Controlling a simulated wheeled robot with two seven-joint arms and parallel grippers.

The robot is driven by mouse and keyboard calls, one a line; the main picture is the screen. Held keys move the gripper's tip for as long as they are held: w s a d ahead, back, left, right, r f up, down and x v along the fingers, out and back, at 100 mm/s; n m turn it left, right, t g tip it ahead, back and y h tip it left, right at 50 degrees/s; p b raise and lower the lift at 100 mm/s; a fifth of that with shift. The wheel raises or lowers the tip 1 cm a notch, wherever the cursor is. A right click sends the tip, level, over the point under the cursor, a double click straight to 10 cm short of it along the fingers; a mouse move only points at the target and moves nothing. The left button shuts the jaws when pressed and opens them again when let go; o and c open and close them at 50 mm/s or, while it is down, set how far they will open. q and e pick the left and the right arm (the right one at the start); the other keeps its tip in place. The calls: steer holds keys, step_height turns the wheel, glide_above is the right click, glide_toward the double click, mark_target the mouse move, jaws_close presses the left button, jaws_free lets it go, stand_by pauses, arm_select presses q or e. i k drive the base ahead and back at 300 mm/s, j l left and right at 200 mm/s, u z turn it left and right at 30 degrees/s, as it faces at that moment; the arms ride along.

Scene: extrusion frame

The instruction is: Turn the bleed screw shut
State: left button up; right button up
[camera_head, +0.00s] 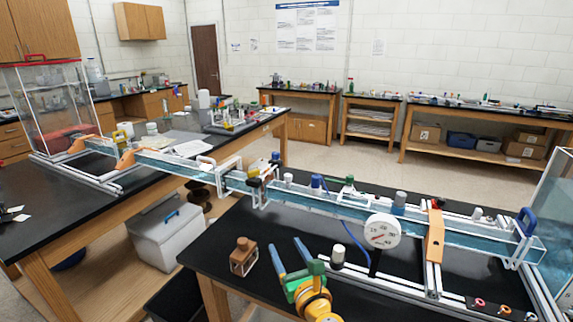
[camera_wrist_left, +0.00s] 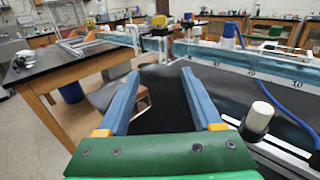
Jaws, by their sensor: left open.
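My left gripper (camera_head: 286,244) has two blue fingers on a green body and reaches in low over the near black bench. In the left wrist view its fingers (camera_wrist_left: 160,74) stand wide apart with nothing held. Several small fittings sit along the clear water channel (camera_head: 330,200); I cannot tell for sure which is the bleed screw. A pale-topped cylindrical knob (camera_head: 338,254) stands right of the gripper, apart from it; it also shows in the left wrist view (camera_wrist_left: 259,117). A blue fitting (camera_head: 317,183) with a blue tube sits on the channel. My right gripper is not in view.
A round dial gauge (camera_head: 382,231) and an orange bracket (camera_head: 434,235) stand at the channel. Colored rings (camera_head: 490,305) lie at the near right.

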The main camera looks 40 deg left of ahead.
mark_target(288, 177)
steer(key=i+j, duration=0.85)
steer(key=j, duration=0.15)
